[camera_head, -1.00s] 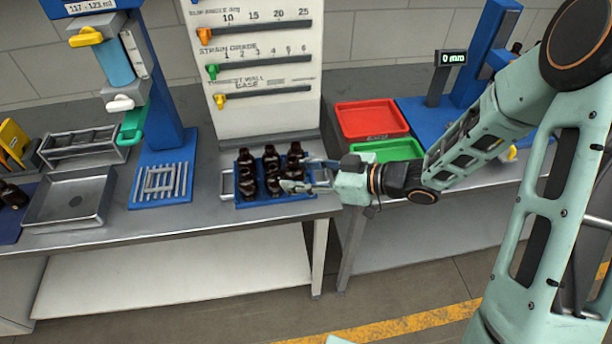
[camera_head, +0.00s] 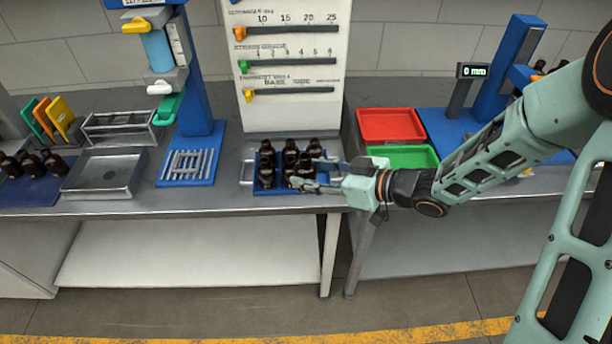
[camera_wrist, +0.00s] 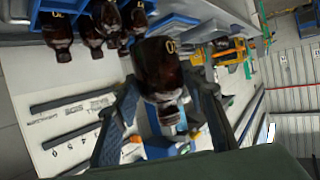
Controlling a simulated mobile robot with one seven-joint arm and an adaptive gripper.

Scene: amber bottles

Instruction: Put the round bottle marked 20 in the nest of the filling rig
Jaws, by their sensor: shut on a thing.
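In the wrist view a dark amber bottle (camera_wrist: 160,65) with a pale 20 on it sits between the fingers of my gripper (camera_wrist: 168,100), which is shut on it. In the head view my gripper (camera_head: 308,184) is at the front right of the blue crate (camera_head: 262,190) of amber bottles (camera_head: 290,152). I cannot tell whether the held bottle is clear of the crate. The blue filling rig (camera_head: 197,75), with a light-blue cylinder and a slatted base (camera_head: 187,166), stands left of the crate. I cannot make out its nest.
A grey tray (camera_head: 105,172) and a metal rack (camera_head: 120,128) are left of the rig. A white panel with sliders (camera_head: 290,108) rises behind the crate. Red (camera_head: 390,124) and green (camera_head: 403,156) trays and a 0 mm gauge (camera_head: 472,71) are at right.

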